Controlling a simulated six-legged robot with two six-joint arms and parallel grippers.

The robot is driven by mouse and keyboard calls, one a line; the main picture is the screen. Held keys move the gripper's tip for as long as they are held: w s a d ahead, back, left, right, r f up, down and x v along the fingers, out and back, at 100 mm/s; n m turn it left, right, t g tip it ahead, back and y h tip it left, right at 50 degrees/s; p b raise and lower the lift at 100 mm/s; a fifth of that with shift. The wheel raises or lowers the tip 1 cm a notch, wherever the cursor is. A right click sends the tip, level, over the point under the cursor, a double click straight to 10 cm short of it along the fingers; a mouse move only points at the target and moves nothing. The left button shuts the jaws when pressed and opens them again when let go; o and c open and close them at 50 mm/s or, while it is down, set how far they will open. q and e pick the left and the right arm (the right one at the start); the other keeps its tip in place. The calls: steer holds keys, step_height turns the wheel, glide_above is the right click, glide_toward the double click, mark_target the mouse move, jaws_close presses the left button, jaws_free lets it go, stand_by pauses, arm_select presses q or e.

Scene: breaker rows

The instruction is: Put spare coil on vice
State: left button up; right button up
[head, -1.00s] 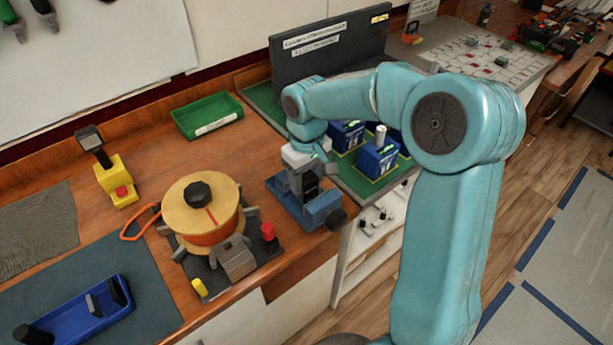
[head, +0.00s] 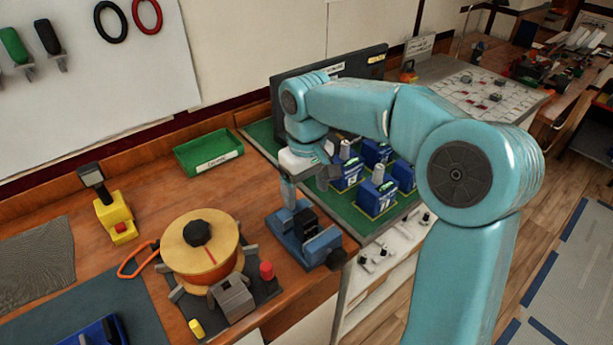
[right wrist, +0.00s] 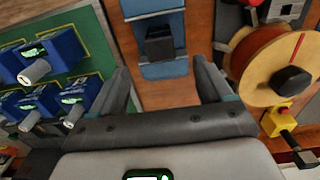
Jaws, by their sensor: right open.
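The blue vice (head: 318,246) stands at the front edge of the wooden bench, beside the green board. A small black block, which looks like the spare coil (head: 306,222), sits upright on the vice; I cannot tell how firmly it is seated. In the right wrist view the black block (right wrist: 159,45) shows on the blue vice (right wrist: 163,71), beyond the fingertips. My right gripper (head: 289,192) is open and empty, above and just behind the vice, apart from the block. In the right wrist view my gripper's fingers (right wrist: 163,80) are spread with bare bench between them. My left gripper is out of view.
Blue breakers (head: 378,194) stand in rows on the green board (head: 262,133) to the right. A large wooden spool (head: 205,240) stands left of the vice. A green tray (head: 208,152) and a yellow stand (head: 117,215) are behind. Bare bench lies between tray and spool.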

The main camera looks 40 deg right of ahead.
step_height(320, 180, up, 4)
steer(key=shift+f, duration=0.25)
steer(key=shift+w, duration=0.1)
